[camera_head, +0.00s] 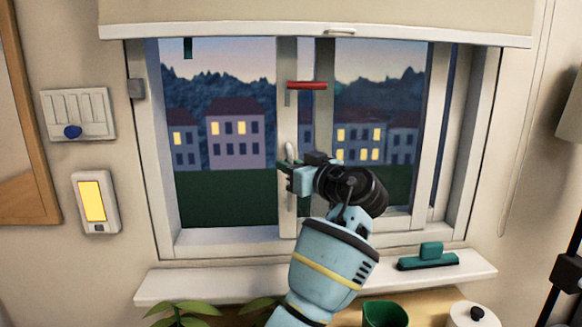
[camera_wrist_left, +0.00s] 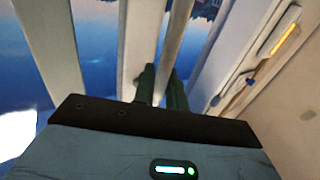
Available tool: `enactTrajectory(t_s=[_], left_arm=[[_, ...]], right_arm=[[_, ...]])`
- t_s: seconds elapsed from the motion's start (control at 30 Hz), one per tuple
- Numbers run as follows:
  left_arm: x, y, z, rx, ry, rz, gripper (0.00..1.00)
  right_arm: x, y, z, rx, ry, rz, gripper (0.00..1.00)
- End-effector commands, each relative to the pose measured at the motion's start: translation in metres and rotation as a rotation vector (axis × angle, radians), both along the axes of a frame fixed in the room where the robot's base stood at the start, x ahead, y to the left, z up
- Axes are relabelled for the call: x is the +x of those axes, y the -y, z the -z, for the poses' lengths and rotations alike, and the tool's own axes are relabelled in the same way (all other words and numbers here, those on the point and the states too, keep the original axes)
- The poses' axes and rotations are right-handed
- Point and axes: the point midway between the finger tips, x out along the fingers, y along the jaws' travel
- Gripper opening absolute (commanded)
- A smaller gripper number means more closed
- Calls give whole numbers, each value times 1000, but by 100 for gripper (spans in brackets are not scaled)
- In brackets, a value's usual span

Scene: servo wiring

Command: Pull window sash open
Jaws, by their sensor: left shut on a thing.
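The window sash (camera_head: 427,150) is a white-framed pane in the right part of the window. A narrow dark strip shows between its right upright and the window frame. A pale upright handle (camera_head: 290,150) is on the middle upright (camera_head: 287,215). My left gripper (camera_head: 286,173) is at this handle, shut on it; the hold itself is partly hidden by the gripper body. In the left wrist view the green fingers (camera_wrist_left: 162,88) are close together against white uprights. A red latch (camera_head: 306,85) lies level across the uprights above. My right gripper is not in view.
A blind (camera_head: 310,22) hangs above the window. A green squeegee-like tool (camera_head: 428,258) lies on the sill (camera_head: 200,285). Below are plants (camera_head: 185,315), a green cup (camera_head: 384,314) and a white lidded pot (camera_head: 474,315). A switch panel (camera_head: 90,113) is on the left wall.

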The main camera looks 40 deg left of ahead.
Motion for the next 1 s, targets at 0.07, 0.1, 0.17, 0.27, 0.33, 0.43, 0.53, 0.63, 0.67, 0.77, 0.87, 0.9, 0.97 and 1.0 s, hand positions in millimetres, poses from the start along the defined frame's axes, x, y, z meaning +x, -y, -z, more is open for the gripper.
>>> enactTrajectory(t_s=[0.07,0.1,0.17,0.27,0.33,0.43,0.53,0.63,0.67,0.77,0.87,0.9,0.97,1.0], left_arm=[[0,0,-1,4,1,0,0],[0,0,-1,4,2,0,0],[0,0,-2,5,2,0,0],[0,0,-2,5,2,0,0],[0,0,-2,5,2,0,0],[0,0,-2,5,2,0,0],[0,0,-2,4,2,0,0],[0,0,-2,3,3,-1,21],[0,0,-2,4,2,-1,25],[0,0,-1,3,2,-1,32],[0,-1,-1,2,2,-1,32],[0,-1,-1,2,2,-2,32],[0,0,-1,2,1,-2,32],[-1,1,0,1,0,-1,32]], right_arm=[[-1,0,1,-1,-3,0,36],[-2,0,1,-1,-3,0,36],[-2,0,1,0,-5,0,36],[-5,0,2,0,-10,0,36],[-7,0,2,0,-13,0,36],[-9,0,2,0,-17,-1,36],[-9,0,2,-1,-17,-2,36],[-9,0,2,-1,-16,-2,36],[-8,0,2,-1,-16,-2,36],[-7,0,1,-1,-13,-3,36],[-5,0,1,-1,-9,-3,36],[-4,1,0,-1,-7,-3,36],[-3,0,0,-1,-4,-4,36],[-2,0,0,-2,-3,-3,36]])
